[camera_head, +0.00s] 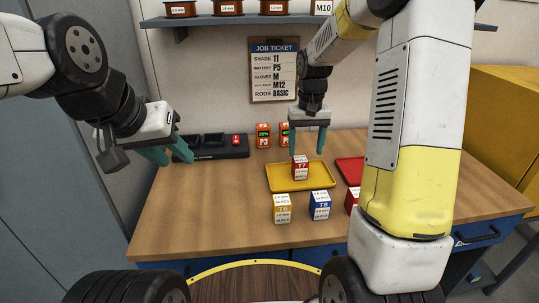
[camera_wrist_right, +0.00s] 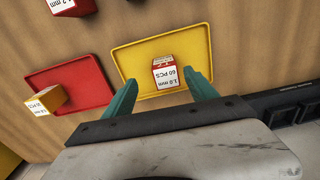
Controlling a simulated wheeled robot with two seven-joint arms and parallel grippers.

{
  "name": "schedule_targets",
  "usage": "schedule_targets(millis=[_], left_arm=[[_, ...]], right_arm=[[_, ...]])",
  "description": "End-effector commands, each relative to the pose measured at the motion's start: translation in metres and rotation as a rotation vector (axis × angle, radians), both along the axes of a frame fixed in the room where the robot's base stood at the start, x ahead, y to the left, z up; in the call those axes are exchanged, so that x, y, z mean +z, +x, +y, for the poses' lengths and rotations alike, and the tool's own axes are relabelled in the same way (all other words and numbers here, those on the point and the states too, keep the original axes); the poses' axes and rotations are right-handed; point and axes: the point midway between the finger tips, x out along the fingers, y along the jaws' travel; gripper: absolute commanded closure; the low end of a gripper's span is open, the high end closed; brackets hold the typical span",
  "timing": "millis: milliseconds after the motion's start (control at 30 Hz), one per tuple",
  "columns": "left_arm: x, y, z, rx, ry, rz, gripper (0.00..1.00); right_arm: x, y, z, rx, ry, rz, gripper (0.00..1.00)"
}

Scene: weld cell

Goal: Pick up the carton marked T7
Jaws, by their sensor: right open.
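The red and white carton marked T7 (camera_head: 300,168) stands on the yellow tray (camera_head: 284,184) in the head view. In the right wrist view the carton (camera_wrist_right: 165,73) lies ahead of and between the fingertips, on the yellow tray (camera_wrist_right: 128,62). My right gripper (camera_head: 308,147) points down over the back of the tray, its teal fingers apart, open and empty; it also shows in the right wrist view (camera_wrist_right: 165,92). I cannot tell its exact height over the tray. My left gripper (camera_head: 169,157) hangs at the left, away from the carton, with its teal fingers apart and nothing between them.
A yellow carton T6 (camera_head: 282,208) and a blue carton T8 (camera_head: 320,205) stand in front of the tray. A red tray (camera_head: 350,170) lies to the right, partly behind my arm. Orange battery packs (camera_head: 263,135) and a black charger (camera_head: 215,151) stand at the back.

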Motion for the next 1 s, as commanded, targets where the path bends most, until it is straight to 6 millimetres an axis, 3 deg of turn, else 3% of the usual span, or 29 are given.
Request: schedule_targets(millis=[700,1000], left_arm=[[0.000,0.000,0.000,0.000,0.000,0.000,0.64],[0.000,0.000,0.000,0.000,0.000,0.000,0.64]], right_arm=[[-0.085,0.010,-0.001,-0.001,-0.007,0.021,0.34],[-0.089,0.010,-0.001,0.000,-0.007,0.018,0.34]])
